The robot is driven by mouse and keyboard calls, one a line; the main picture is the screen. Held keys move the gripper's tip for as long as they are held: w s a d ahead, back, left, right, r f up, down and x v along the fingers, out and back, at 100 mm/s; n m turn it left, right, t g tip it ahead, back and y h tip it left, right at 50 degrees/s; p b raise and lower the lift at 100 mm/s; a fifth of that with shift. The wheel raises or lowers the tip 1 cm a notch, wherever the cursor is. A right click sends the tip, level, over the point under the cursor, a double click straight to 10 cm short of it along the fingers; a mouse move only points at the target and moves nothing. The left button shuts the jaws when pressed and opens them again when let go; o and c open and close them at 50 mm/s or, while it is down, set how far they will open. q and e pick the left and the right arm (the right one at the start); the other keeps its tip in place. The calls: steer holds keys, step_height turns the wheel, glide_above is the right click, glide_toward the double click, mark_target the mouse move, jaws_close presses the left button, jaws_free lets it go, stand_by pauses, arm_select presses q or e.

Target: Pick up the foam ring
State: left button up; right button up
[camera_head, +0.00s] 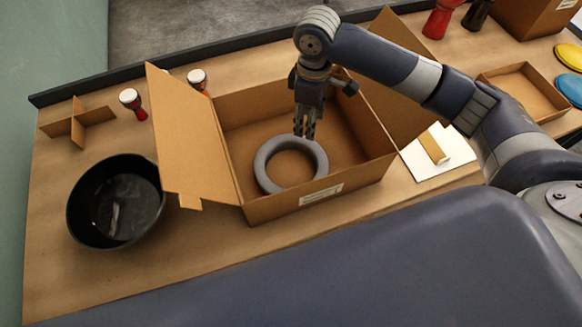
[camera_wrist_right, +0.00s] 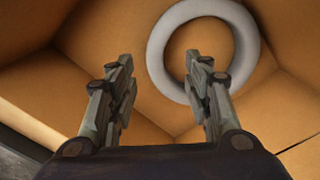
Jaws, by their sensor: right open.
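The grey foam ring (camera_head: 264,170) lies inside the open cardboard box (camera_head: 285,207), towards its near side. In the right wrist view the ring (camera_wrist_right: 158,50) shows nearly whole, beyond the fingers and mostly to the right. My right gripper (camera_head: 304,136) points down into the box at the ring's far edge. My left gripper is not in view.
A black bowl (camera_head: 88,207) stands left of the box, beside its raised left flap (camera_head: 185,140). A cardboard divider (camera_head: 78,124) and small red-and-white drums (camera_head: 133,103) are at the back left. A white board (camera_head: 455,150) and a shallow tray (camera_head: 525,92) are on the right.

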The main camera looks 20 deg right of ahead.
steer(key=m, duration=0.2)
glide_above(307, 142)
steer(key=shift+m, duration=0.4)
steer(key=f, duration=0.5)
steer(key=shift+d+f, duration=0.25)
steer(key=shift+f, duration=0.1)
steer(key=f+p, duration=0.1)
steer(key=f, duration=0.3)
steer(key=shift+a+f, duration=0.1)
steer(key=shift+a, duration=0.1)
steer(key=shift+f, duration=0.55)
jaws_close()
